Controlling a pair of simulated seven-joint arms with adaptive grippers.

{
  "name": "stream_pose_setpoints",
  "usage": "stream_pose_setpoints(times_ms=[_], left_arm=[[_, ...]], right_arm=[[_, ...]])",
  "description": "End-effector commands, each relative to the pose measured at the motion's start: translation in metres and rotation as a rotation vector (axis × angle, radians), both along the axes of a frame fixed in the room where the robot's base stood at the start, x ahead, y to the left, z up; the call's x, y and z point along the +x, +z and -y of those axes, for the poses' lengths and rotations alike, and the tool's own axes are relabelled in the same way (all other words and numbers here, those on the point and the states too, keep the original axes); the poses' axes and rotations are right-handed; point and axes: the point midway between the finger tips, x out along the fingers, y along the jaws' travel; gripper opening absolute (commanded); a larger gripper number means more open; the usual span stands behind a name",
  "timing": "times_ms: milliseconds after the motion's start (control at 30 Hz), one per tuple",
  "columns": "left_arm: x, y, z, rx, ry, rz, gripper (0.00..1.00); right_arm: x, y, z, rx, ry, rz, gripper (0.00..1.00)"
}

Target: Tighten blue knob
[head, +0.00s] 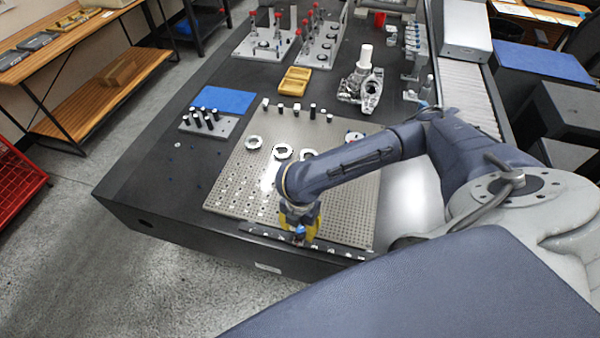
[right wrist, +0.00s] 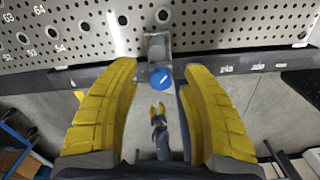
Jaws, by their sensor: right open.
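The blue knob (right wrist: 161,77) shows in the right wrist view as a round blue cap on a grey metal clamp (right wrist: 157,47) at the front edge of the perforated plate (right wrist: 210,30). In the head view a bit of blue (head: 300,229) shows at my right gripper. My right gripper (head: 299,238) points down at the plate's front edge. In the right wrist view its yellow fingers (right wrist: 158,92) are wide apart, one on each side of the knob, with gaps.
The perforated plate (head: 225,185) lies on a dark table (head: 140,180). A yellow tray (head: 295,81), blue mat (head: 223,100) and metal casting (head: 361,88) lie behind. The plate's front left is largely clear.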

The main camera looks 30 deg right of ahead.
Motion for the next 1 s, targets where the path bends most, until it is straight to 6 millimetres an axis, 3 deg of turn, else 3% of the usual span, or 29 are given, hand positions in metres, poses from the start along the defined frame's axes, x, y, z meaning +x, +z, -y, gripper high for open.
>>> stream_pose_setpoints(times_ms=[267,700,1000], left_arm=[[-0.001,0.0,-0.002,0.002,0.001,-0.001,0.45],[0.0,0.0,0.0,0.0,0.0,0.0,0.45],[0.0,0.0,0.0,0.0,0.0,0.0,0.45]], right_arm=[[0.0,0.009,0.0,0.001,0.002,0.0,0.45],[0.001,0.076,0.0,0.0,0.002,0.004,0.45],[0.001,0.109,0.0,0.0,0.001,0.002,0.45]])
